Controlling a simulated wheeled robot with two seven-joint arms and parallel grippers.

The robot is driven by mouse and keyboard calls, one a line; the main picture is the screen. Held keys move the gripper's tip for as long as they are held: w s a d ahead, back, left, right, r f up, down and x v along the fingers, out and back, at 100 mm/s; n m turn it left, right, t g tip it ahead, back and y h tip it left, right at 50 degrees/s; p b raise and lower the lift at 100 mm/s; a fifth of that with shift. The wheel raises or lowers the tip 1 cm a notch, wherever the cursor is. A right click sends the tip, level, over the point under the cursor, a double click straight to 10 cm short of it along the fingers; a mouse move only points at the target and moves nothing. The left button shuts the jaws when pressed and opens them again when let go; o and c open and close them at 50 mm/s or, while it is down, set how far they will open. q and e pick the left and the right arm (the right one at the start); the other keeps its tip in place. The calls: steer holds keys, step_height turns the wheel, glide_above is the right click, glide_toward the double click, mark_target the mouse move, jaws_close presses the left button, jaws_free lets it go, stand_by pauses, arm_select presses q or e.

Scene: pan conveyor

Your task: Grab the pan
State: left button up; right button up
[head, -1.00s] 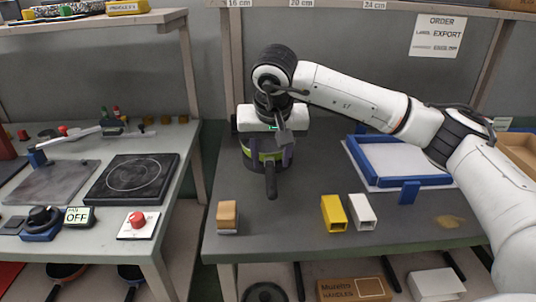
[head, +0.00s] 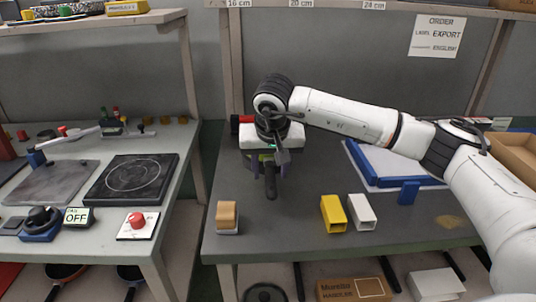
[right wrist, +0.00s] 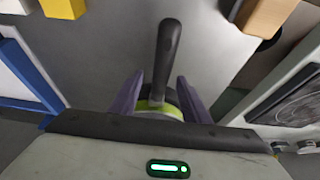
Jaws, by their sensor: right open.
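A pan with a green body (head: 266,156) stands on the dark grey table, mostly hidden under my right gripper. Its black handle (head: 271,184) points toward the front of the table. In the right wrist view the handle (right wrist: 167,55) runs up the picture. My right gripper (right wrist: 158,98) is open, with one purple finger on each side of the handle's base and the green part. I cannot tell whether the fingers touch the pan. My left gripper is not in view.
A wooden block (head: 227,213), a yellow block (head: 333,213) and a white block (head: 362,211) stand near the front. A blue-framed tray (head: 408,185) lies to the right. A side table (head: 182,150) with a black hotplate (head: 132,179) is on the left.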

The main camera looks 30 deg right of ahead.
steer(key=shift+f, duration=0.25)
jaws_close()
steer(key=shift+r, duration=0.1)
steer(key=shift+r, duration=0.1)
